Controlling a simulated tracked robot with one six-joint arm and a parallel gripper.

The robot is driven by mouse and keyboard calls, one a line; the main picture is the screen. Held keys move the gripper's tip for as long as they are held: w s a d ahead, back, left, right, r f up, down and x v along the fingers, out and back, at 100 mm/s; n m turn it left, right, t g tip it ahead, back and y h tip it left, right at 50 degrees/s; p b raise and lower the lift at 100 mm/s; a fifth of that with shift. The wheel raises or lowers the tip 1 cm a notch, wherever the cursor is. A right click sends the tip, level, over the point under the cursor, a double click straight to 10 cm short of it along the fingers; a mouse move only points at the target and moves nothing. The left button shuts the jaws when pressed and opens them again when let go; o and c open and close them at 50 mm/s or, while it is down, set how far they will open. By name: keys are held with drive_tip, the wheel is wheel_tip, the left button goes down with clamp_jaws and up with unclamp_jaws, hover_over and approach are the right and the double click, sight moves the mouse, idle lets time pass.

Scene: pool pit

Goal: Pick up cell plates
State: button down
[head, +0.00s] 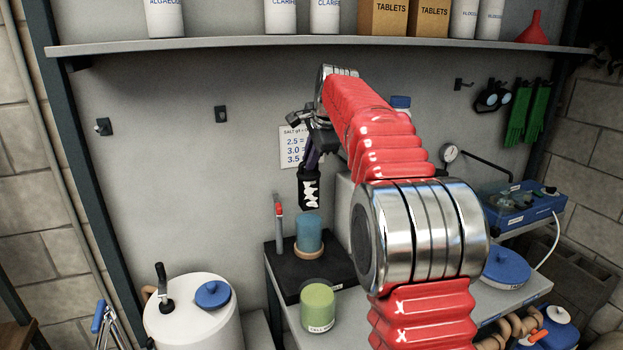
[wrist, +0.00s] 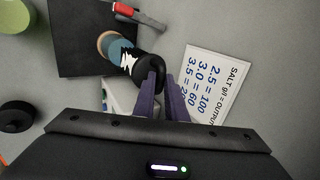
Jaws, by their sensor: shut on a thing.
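My gripper (head: 312,160) is shut on a dark block with jagged white patches (head: 309,190), which looks like the cell plates. The block hangs upright below the fingers, clear of the bench. In the wrist view the two purple fingers (wrist: 166,98) close on its near end, and the block (wrist: 145,66) partly covers a blue translucent cylinder (wrist: 121,52). In the head view that cylinder (head: 309,234) stands just below the block on a tan ring, on a black mat (head: 283,268).
A green-topped jar (head: 318,305) is in front of the mat. A salt chart (head: 296,147) hangs on the wall behind. A white drum (head: 195,320) stands left. A shelf (head: 320,45) runs overhead.

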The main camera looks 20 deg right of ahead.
drive_tip(key=shift+r, duration=1.45)
drive_tip(key=c, duration=2.3)
unclamp_jaws()
clamp_jaws()
